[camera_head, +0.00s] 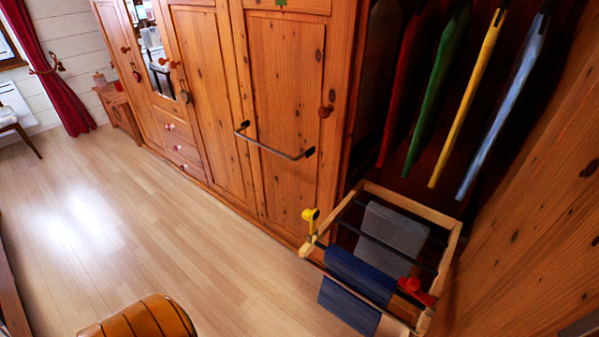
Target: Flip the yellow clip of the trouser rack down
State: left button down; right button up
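The trouser rack (449,246) is a pale wooden frame with dark bars, out in front of the open wardrobe section at the lower right. The yellow clip (310,216) stands up above the rack's left corner. A red clip (412,286) sits at the rack's front right and looks lower, lying over the frame. Dark blue trousers (361,277) and grey trousers (393,230) hang over the bars. Neither of my grippers is in view.
Red, green, yellow and light blue garments (505,105) hang above the rack. A closed wardrobe door with a metal bar handle (272,147) stands left of it. A brown ribbed leather seat (140,318) is at the bottom left. The wooden floor (130,220) between is clear.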

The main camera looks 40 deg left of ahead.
aim_at(308, 215)
jog(key=j+z, duration=0.2)
jog(key=j, duration=1)
jog(key=k+j+z, duration=0.15)
jog(key=j, duration=1)
